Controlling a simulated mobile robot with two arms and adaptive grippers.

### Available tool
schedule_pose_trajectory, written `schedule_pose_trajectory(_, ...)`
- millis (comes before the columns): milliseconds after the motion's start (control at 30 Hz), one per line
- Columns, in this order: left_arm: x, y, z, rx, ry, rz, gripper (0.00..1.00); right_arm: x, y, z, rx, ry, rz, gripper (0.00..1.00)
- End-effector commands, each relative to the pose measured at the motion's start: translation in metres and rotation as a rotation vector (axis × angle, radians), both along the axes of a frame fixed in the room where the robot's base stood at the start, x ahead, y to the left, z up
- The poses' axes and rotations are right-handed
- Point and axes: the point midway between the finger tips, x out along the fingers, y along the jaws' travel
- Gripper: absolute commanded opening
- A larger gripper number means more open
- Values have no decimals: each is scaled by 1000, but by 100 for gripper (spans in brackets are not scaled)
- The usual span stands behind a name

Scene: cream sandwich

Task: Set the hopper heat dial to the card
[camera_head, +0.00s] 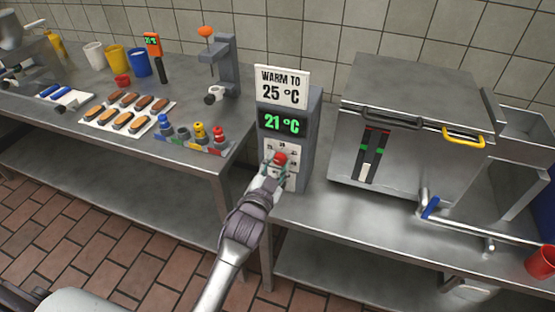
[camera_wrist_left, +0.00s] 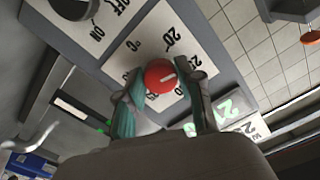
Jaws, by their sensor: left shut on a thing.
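The heat dial is a red knob (camera_head: 280,158) on a white scale plate low on a grey control box (camera_head: 304,140). My left gripper (camera_head: 272,170) is shut on the knob. In the left wrist view the red knob (camera_wrist_left: 160,76) has a white mark and sits between the two fingers. The card (camera_head: 282,87) on top of the box reads "WARM TO 25 °C". The green display (camera_head: 282,123) below it reads 21 °C. A dark ON/OFF switch (camera_wrist_left: 72,8) shows beside the scale in the left wrist view. My right gripper is out of view.
A steel hopper (camera_head: 400,120) with dark and yellow handles stands right of the box. A left table (camera_head: 200,85) holds a tray of filled biscuits (camera_head: 128,112), cups, coloured knobbed pieces (camera_head: 192,138) and a grey stand (camera_head: 225,65). A red cup (camera_head: 541,262) is far right.

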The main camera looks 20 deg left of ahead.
Motion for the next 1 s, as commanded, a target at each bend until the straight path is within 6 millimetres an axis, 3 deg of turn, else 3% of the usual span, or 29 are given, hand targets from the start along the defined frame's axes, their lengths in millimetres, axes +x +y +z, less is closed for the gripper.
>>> schedule_pose_trajectory(433, 0, 0, 1, 229, -9, -1, 2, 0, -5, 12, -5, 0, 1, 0)
schedule_pose_trajectory(967, 0, 0, 0, 260, -10, -1, 2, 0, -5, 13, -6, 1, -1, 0)
schedule_pose_trajectory(1000, 0, 0, 0, 260, -10, -1, 38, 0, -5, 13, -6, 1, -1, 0)
